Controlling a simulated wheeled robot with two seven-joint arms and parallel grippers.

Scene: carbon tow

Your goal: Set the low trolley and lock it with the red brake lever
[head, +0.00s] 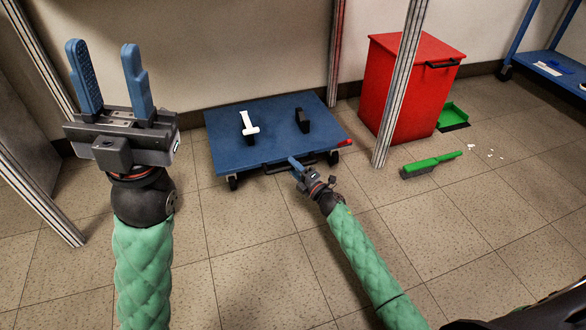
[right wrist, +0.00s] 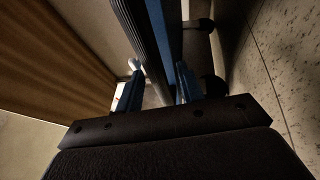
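The low blue trolley (head: 275,116) stands on the tiled floor by the wall, with a white upright bracket (head: 249,124) and a black block (head: 302,120) on its deck. A small red piece, likely the brake lever (head: 346,143), shows at its front right corner. My right gripper (head: 297,163) is at the trolley's dark front handle (head: 276,168). In the right wrist view its fingers (right wrist: 158,88) stand apart on either side of a dark ribbed bar (right wrist: 141,42), with a gap by the right finger. My left gripper (head: 108,78) is open, empty and raised at left.
A red bin (head: 405,95) stands right of the trolley behind a metal post (head: 400,85). A green brush (head: 431,165), a green dustpan (head: 455,115) and white scraps (head: 489,152) lie on the floor. A blue shelf (head: 555,70) is at far right. The foreground floor is mostly clear.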

